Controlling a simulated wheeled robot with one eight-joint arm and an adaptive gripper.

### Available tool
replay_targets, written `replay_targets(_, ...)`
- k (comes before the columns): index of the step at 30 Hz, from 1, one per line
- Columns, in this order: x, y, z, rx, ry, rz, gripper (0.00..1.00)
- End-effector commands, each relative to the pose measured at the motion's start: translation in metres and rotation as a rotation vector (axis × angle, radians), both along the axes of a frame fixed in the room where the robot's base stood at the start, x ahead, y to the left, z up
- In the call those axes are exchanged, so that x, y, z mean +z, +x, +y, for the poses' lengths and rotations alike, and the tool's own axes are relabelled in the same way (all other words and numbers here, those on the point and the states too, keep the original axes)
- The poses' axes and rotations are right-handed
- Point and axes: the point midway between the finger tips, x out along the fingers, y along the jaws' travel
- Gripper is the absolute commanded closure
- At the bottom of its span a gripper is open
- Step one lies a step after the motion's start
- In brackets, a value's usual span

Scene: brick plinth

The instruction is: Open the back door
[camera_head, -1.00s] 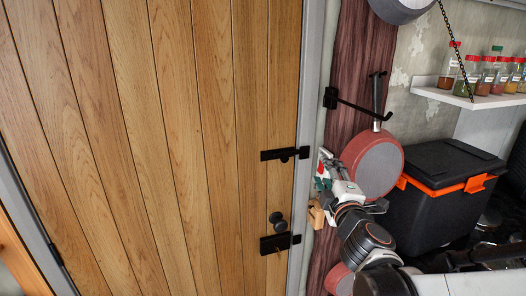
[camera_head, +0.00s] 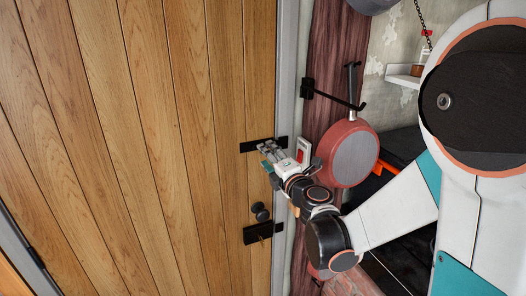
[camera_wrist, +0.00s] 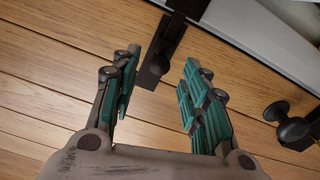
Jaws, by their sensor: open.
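The wooden door (camera_head: 150,150) of vertical planks fills the left of the head view and looks shut against its grey frame (camera_head: 287,60). A black latch (camera_head: 249,146) is on its right edge; my gripper (camera_head: 268,157) is at it and hides part of it. In the wrist view the latch (camera_wrist: 155,65) lies just beyond and between my open fingers (camera_wrist: 157,95), with nothing between them. A dark round knob (camera_head: 260,212) sits below the latch, and also shows at right in the wrist view (camera_wrist: 291,126). Below it is a black lock plate (camera_head: 257,234).
A reddish pan (camera_head: 350,152) hangs from a black wall hook (camera_head: 335,97) right of the door, close to my arm. A shelf (camera_head: 403,77) and a black box (camera_head: 400,145) are partly hidden behind my arm.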

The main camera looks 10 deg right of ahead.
Motion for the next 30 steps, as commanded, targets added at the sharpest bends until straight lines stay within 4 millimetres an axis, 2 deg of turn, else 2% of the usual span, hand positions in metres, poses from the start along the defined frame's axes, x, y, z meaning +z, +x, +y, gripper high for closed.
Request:
replay_targets(3, 0.0, 0.021, 0.004, 0.0, 0.0, 0.0, 0.59)
replay_targets(9, 0.0, 0.041, 0.008, 0.0, 0.001, 0.0, 0.59)
replay_targets(20, 0.0, 0.047, 0.008, -0.001, 0.001, 0.0, 0.59)
replay_targets(21, 0.0, 0.047, 0.008, -0.001, 0.001, 0.0, 0.61)
replay_targets(26, 0.0, 0.047, 0.008, -0.001, 0.001, 0.0, 0.97)
replay_targets(27, 0.0, 0.047, 0.008, -0.001, 0.001, 0.0, 1.0)
replay_targets(30, 0.0, 0.046, 0.008, -0.001, 0.0, 0.0, 1.0)
